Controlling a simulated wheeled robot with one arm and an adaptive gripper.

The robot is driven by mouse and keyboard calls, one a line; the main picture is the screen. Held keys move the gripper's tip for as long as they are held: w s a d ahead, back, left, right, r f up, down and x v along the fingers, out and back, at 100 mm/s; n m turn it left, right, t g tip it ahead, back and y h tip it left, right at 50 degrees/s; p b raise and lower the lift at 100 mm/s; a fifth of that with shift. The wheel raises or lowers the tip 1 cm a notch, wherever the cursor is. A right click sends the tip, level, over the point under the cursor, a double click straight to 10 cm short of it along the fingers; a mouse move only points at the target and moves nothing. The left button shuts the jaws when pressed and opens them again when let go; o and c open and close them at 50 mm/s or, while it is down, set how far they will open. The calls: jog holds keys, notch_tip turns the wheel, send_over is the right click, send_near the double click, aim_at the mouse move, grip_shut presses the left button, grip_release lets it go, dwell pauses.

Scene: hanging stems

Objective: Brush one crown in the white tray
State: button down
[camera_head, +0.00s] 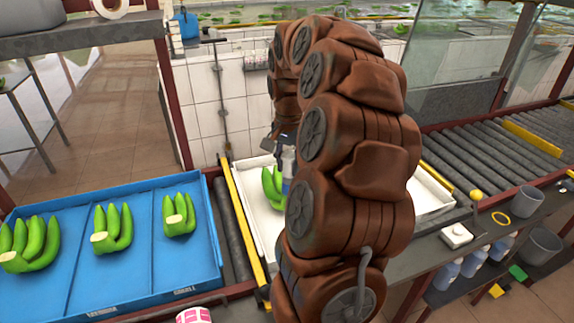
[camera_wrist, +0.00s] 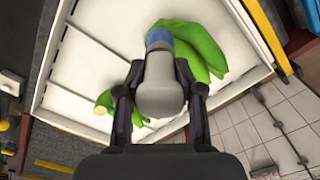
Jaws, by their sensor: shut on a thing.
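My gripper (camera_wrist: 162,92) is shut on a brush with a pale grey body (camera_wrist: 160,85) and a blue end (camera_wrist: 159,37). The blue end is over the left end of a green banana hand (camera_wrist: 200,45) in the white tray (camera_wrist: 80,60). It hides that hand's crown, and I cannot tell whether they touch. A second banana hand (camera_wrist: 105,101) lies at the lower left of the tray, its pale cut end partly showing, partly behind my gripper. In the head view, green bananas (camera_head: 268,186) show beside the brush (camera_head: 288,160); my arm hides much of the tray (camera_head: 262,222).
A blue tray (camera_head: 150,272) with three banana hands stands at the left. Yellow rails (camera_head: 243,222) edge the conveyor. Rollers (camera_head: 490,152) run right.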

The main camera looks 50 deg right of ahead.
jog(key=shift+s+d+f, duration=0.1)
jog(key=shift+s+d, duration=0.25)
jog(key=shift+d, duration=0.25)
jog(key=shift+a, duration=0.1)
jog(key=shift+w+a+b, duration=0.55)
jog(key=shift+a, duration=0.25)
jog(key=shift+d, duration=0.15)
jog(key=shift+s+d+b, duration=0.35)
jog(key=shift+s+d, duration=0.25)
jog(key=shift+d, duration=0.15)
jog(key=shift+a, duration=0.1)
jog(key=shift+w+a+b, duration=0.35)
jog(key=shift+w+a, duration=0.25)
jog(key=shift+a, duration=0.25)
